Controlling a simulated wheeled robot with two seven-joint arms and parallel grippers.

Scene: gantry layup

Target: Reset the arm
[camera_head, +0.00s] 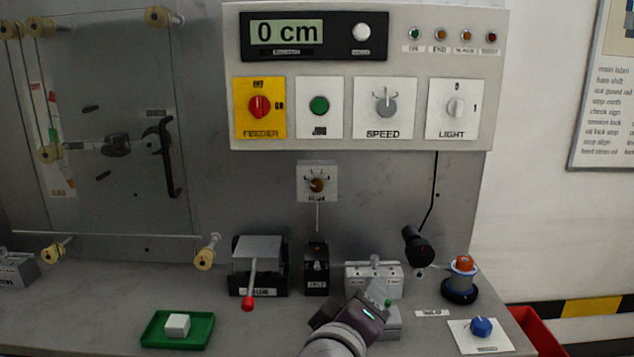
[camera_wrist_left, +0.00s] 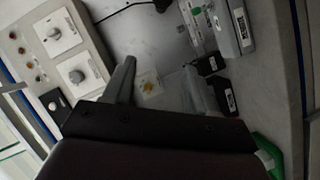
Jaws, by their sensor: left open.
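My left arm comes in from the bottom of the head view. Its gripper (camera_head: 376,297) is tilted up and to the right, in front of a white switch box (camera_head: 360,274) on the bench, and partly covers it. In the left wrist view the left gripper (camera_wrist_left: 160,72) has its two fingers apart with nothing between them. I cannot tell whether it touches the box. My right gripper is in neither view.
A control panel (camera_head: 365,142) hangs above the bench. A red-knobbed lever box (camera_head: 258,252), a black box (camera_head: 316,268), an orange-topped button post (camera_head: 462,279) and a blue knob (camera_head: 481,326) stand nearby. A green tray (camera_head: 148,335) holds a white block (camera_head: 177,325).

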